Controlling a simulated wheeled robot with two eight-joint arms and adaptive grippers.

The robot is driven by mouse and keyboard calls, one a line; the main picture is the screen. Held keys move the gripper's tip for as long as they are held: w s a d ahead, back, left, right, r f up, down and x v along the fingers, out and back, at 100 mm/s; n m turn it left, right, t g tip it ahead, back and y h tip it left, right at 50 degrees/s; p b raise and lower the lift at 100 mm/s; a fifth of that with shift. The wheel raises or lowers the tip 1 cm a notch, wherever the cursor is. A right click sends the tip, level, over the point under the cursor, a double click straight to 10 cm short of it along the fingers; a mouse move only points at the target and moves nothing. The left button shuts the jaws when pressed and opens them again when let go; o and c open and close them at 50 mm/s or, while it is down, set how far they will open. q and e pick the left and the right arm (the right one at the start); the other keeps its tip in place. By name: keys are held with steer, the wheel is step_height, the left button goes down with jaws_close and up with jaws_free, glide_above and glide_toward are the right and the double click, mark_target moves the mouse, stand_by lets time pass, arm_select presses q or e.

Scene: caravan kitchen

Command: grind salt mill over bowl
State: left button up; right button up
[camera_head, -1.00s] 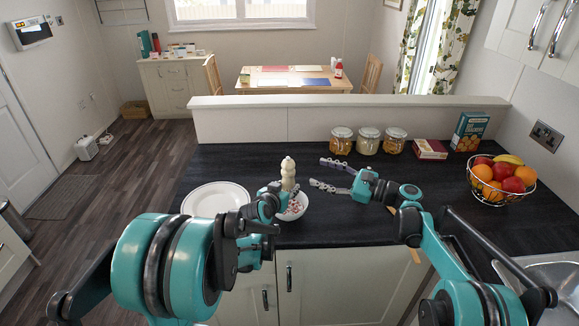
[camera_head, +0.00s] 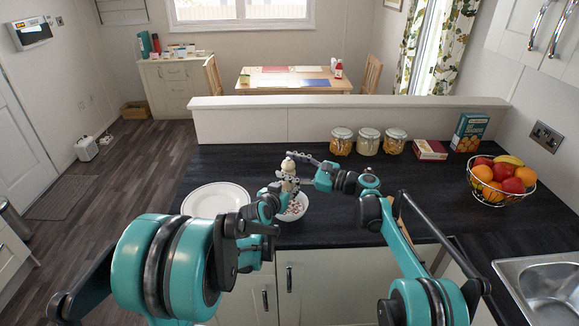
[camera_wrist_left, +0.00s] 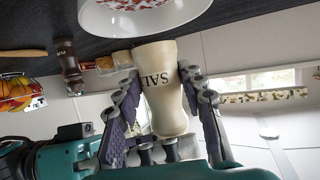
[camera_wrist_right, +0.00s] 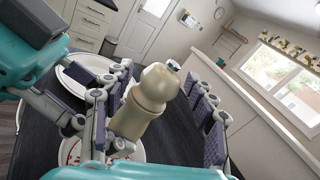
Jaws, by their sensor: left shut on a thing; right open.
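The cream salt mill (camera_head: 289,172) stands over the white bowl (camera_head: 296,212), which holds something with red specks. In the left wrist view the mill (camera_wrist_left: 162,90) shows its "SAL" lettering, and the bowl (camera_wrist_left: 126,18) is at the top edge. My left gripper (camera_head: 284,190) is shut on the mill's lower body. My right gripper (camera_head: 294,168) is open at the mill's upper part, with its fingers on either side. In the right wrist view the mill's knobbed top (camera_wrist_right: 158,82) sits between the open fingers; I cannot tell whether they touch it.
A white plate (camera_head: 216,198) lies left of the bowl. Jars (camera_head: 368,141), boxes (camera_head: 431,150) and a fruit basket (camera_head: 501,180) stand at the back and right. A sink (camera_head: 545,285) is at the lower right.

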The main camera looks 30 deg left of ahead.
steer(key=c, duration=1.1)
steer(key=shift+c, duration=0.3)
steer(key=shift+m+t, duration=0.3)
steer(key=shift+t, duration=0.1)
steer(key=m+t, duration=0.1)
steer(key=t, duration=0.1)
steer(key=m+t+h, duration=0.1)
steer(key=m+t, duration=0.1)
steer(key=t, duration=0.1)
steer(key=shift+s+a+m+t, duration=0.15)
steer(key=shift+m+t, duration=0.15)
steer(key=shift+m+t+h, duration=0.6)
steer(key=shift+m+t, duration=0.4)
steer(key=shift+t, duration=0.4)
